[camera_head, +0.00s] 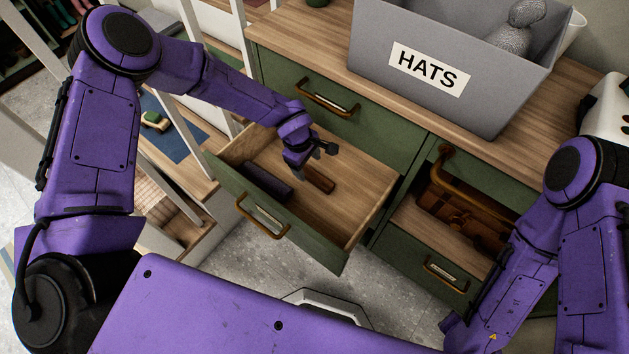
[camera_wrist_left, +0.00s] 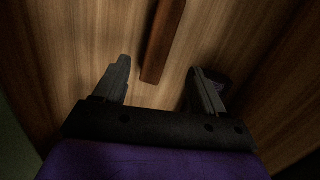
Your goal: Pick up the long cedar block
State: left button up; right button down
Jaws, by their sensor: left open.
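The long cedar block (camera_head: 319,180) is a reddish-brown bar lying on the floor of the open drawer (camera_head: 345,215). In the left wrist view the block (camera_wrist_left: 163,42) runs from the top edge down to a near end between the fingertips, apart from both. My left gripper (camera_head: 313,160) is over the drawer just beside the block, open and empty, and partly covers it in the head view. Its two fingers also show in the left wrist view (camera_wrist_left: 158,80). My right arm comes in at the right, but its gripper is not visible.
A dark purple-grey object (camera_head: 266,183) lies in the drawer left of the block. The drawer's green front (camera_head: 285,228) and wooden sides surround both. A grey HATS bin (camera_head: 440,70) stands on the cabinet top. A brown case (camera_head: 462,210) sits in the open shelf at right.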

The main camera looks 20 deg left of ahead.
aim_at(314, 176)
pick_arm(q)
jog(key=f, duration=0.2)
jog(key=d+f, duration=0.1)
jog(key=f, duration=0.3)
jog(key=shift+w+d+f, duration=0.15)
jog(key=shift+w+d, duration=0.15)
jog(key=shift+w, duration=0.05)
jog(key=c, duration=1.2)
